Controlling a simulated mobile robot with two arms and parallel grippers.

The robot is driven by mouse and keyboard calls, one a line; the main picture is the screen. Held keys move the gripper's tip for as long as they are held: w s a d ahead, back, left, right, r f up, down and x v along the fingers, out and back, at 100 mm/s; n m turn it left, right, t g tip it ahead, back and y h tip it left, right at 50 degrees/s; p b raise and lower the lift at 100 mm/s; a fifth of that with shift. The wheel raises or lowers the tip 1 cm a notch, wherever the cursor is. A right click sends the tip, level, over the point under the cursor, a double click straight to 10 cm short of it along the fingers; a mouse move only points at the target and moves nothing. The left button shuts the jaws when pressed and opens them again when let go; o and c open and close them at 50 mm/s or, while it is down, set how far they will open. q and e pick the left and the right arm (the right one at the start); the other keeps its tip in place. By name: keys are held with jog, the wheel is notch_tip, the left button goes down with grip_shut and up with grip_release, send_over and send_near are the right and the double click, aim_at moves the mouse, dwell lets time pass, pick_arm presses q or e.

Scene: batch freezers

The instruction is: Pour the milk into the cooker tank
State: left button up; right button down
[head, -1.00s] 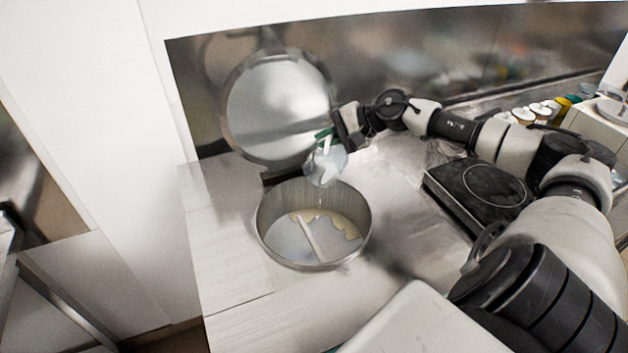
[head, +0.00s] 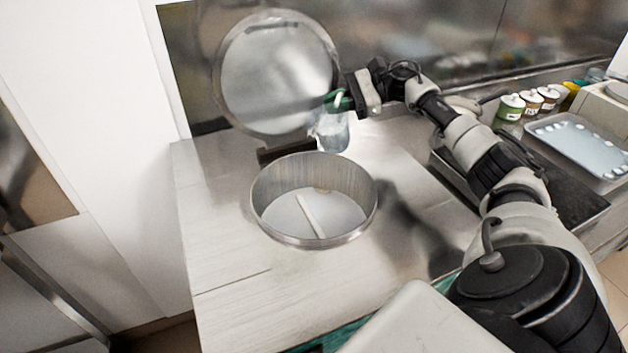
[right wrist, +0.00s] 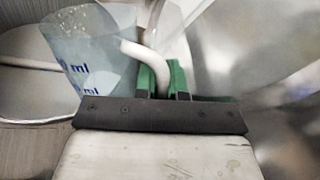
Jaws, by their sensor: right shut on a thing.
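The cooker tank (head: 262,216) is a round steel well in the counter, open, with a light bar across its bottom. Its round steel lid (head: 278,75) stands raised behind it. My right gripper (head: 338,101) is shut on the handle of a clear measuring jug (head: 333,133), behind and slightly right of the tank. The jug looks close to upright, and no stream shows from it. In the right wrist view, the green fingers (right wrist: 162,80) clasp the white handle of the jug (right wrist: 88,50), whose blue ml marks and droplets show. My left gripper is out of view.
A black cooktop lies right of the tank, partly behind my right arm. Several small tubs (head: 531,101) and a pale blue tray (head: 580,145) stand at the right. The counter (head: 225,255) left and front of the tank is clear.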

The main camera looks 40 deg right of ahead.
jog(key=shift+w+d+f+b, duration=0.2)
jog(key=shift+w+d+b, duration=0.1)
jog(key=shift+d, duration=0.1)
jog(key=w+d+r+m+y+p, duration=0.1)
jog(key=d+r+m+y+p, duration=0.2)
jog(key=r, duration=1.1)
jog(key=shift+w+d+m+t+p, duration=0.15)
jog(key=shift+w+m+t+p, duration=0.25)
jog(key=shift+m+p, duration=1)
